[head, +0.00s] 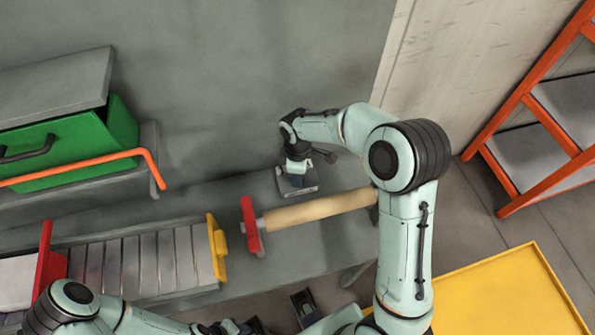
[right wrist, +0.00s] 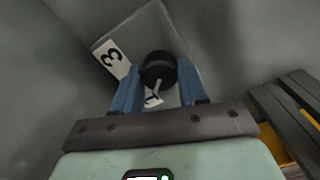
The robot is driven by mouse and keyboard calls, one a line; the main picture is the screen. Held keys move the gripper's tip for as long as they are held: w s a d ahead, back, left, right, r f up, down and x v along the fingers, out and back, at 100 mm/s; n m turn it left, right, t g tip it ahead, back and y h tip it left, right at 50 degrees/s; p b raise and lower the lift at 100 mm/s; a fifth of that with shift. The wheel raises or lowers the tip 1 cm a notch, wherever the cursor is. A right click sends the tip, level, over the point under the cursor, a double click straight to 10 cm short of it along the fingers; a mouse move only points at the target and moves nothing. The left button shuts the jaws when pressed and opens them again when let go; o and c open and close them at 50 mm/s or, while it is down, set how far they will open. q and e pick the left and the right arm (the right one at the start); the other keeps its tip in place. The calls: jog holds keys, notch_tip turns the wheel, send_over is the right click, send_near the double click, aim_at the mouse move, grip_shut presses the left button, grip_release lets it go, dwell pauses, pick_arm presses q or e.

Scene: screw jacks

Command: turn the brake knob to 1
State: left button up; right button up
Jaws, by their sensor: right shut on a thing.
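The brake knob (right wrist: 160,70) is a round black dial with a light pointer line, on a grey plate (right wrist: 120,35). My right gripper (right wrist: 160,88) is shut on the knob, one blue finger on each side. The pointer points down in the right wrist view, towards a white label (right wrist: 152,101) that seems to read 1 and is partly hidden. A label marked 3 (right wrist: 112,58) lies to the upper left. In the head view my right gripper (head: 295,170) is at the small grey box. My left gripper (head: 280,314) is open and empty at the bottom edge.
A ribbed grey tray (head: 145,262) with red and yellow ends and a green toolbox (head: 70,142) are at left.

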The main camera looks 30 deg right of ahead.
jog(key=shift+w+r, duration=0.1)
jog(key=shift+r, duration=0.05)
jog(key=o, duration=1.1)
jog(key=shift+c, duration=0.2)
notch_tip(320, 180, up, 13)
jog(key=p, duration=0.1)
jog(key=shift+r, duration=0.15)
